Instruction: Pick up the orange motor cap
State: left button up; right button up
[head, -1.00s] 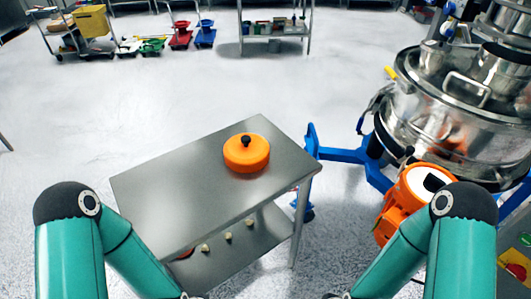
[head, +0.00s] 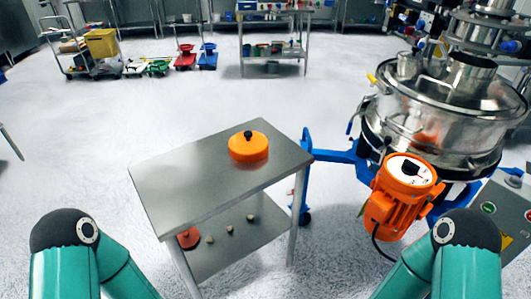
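The orange motor cap (head: 249,147) is a round, flat-topped cap with a black knob. It sits on the steel table (head: 190,183), toward its far right side. The orange motor (head: 397,196) hangs at the front of the steel sifter (head: 437,112) on the right, and its white and dark top end shows uncovered. My two teal arms come in at the lower left and lower right. Both grippers are below the picture's edge, so neither is in view. Nothing touches the cap except the tabletop.
The table's lower shelf (head: 235,250) holds a reddish round piece (head: 188,238) and several small pale knobs. A blue frame (head: 335,156) carries the sifter close to the table's right side. A control box (head: 508,215) stands at the right edge. The tabletop around the cap is clear.

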aim_at(247, 147)
jog(key=z, duration=0.05)
jog(key=k, duration=0.2)
jog(key=u, duration=0.4)
jog(key=i, duration=0.9)
jog(key=z, duration=3.1)
jog(key=i, duration=0.1)
jog(key=u, duration=2.8)
